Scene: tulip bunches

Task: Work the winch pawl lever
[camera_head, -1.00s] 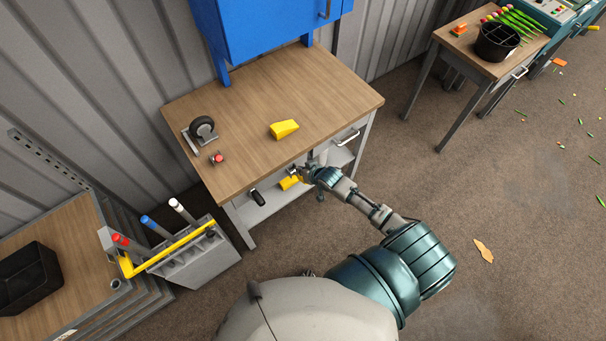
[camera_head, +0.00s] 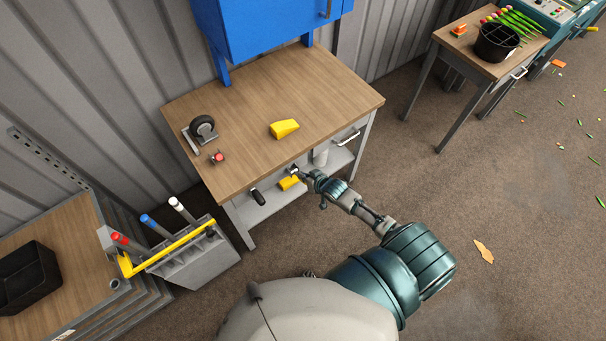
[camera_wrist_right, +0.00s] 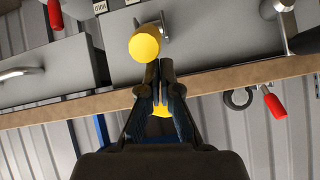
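The lever shows in the right wrist view as a round yellow knob (camera_wrist_right: 145,45) on a grey metal bracket, against the grey front under the bench top. My right gripper (camera_wrist_right: 159,68) has its two fingers close together just below the knob, overlapping its lower edge in the picture; contact cannot be told. Nothing shows held between the fingertips. In the head view my right gripper (camera_head: 303,173) is at the bench's front edge, beside a small metal fitting (camera_head: 293,168) and a yellow piece (camera_head: 288,183) below it. My left gripper is not in view.
The wooden bench top (camera_head: 250,110) carries a yellow wedge (camera_head: 284,129), a black-wheeled caster (camera_head: 202,128) and a red button (camera_head: 218,158). A black handle (camera_head: 258,197) and a metal drawer handle (camera_head: 347,137) jut from its front. A grey tool rack (camera_head: 195,262) stands to the left.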

